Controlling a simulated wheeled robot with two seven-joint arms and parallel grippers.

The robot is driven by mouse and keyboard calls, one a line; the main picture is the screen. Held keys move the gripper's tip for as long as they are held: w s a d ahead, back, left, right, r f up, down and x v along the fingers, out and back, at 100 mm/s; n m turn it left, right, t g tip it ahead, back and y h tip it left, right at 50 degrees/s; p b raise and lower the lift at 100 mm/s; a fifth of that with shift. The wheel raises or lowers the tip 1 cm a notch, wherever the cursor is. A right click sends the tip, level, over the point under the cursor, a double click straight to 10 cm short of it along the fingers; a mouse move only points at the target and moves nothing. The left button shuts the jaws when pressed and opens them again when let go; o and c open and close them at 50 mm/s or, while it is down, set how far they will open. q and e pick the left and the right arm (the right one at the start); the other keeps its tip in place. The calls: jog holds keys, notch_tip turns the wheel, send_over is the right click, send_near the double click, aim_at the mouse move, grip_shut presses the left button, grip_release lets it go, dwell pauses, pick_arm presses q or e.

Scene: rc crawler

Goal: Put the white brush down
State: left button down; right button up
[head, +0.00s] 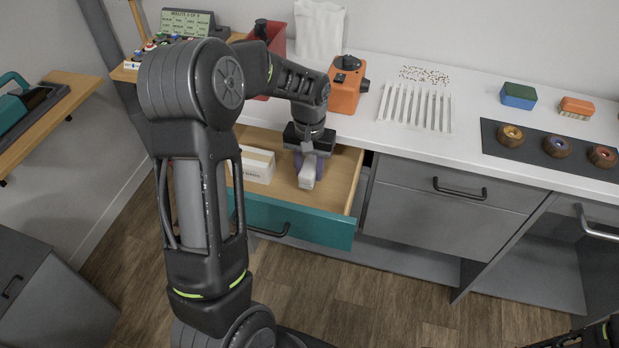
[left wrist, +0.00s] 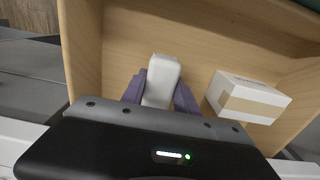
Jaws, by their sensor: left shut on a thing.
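The white brush (head: 307,174) is in my left gripper (head: 308,160), inside the open drawer (head: 345,170) with the teal front. In the left wrist view the brush (left wrist: 161,80) shows as a pale rounded block between the two purple fingers of the left gripper (left wrist: 160,92), which are shut on it. The drawer's wooden floor (left wrist: 125,45) lies beneath it. I cannot tell whether the brush touches the floor. My right gripper is not clearly in view; only a dark part of my right arm shows at the lower right corner of the head view.
A white and tan box (head: 258,165) lies in the drawer, left of the brush; it also shows in the left wrist view (left wrist: 247,98). The counter (head: 465,150) behind holds an orange device (head: 346,88), a row of white strips (head: 415,107) and several knobs. Bare drawer floor surrounds the brush.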

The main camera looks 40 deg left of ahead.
pick_arm(q)
jog(key=shift+f, duration=0.1)
notch_tip(320, 180, down, 4)
jog(key=shift+r, duration=0.25)
jog(key=shift+f, duration=0.15)
jog(key=c, duration=0.9)
grip_release()
